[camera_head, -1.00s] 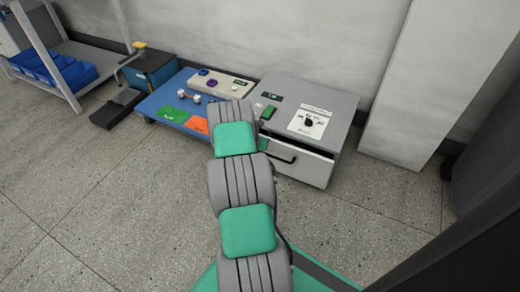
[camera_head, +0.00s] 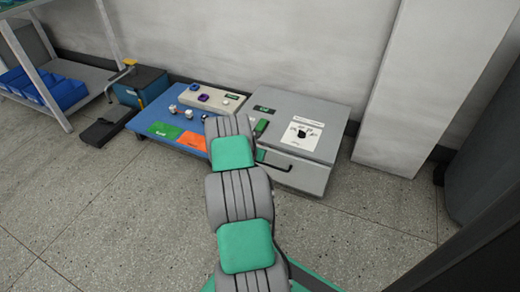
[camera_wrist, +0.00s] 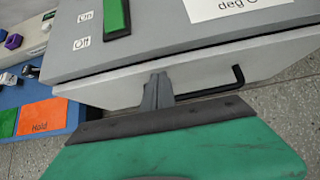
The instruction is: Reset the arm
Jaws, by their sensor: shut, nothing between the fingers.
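My gripper (camera_wrist: 157,90) shows in the wrist view with its fingers together and empty. Its fingertips are in front of the pale drawer front (camera_wrist: 215,78) of the grey cabinet, left of the black bar handle (camera_wrist: 222,86). I cannot tell whether they touch the drawer. In the head view my arm reaches forward from the bottom middle to the grey cabinet (camera_head: 325,112), and it hides the gripper. The drawer (camera_head: 308,176) looks shut there.
A green switch (camera_wrist: 116,18) with On and Off labels and a dial panel (camera_head: 301,133) are on the cabinet top. Left is a blue table (camera_head: 165,115) with green and orange cards and small parts. A shelf with blue bins (camera_head: 65,92) stands further left. Floor in front is clear.

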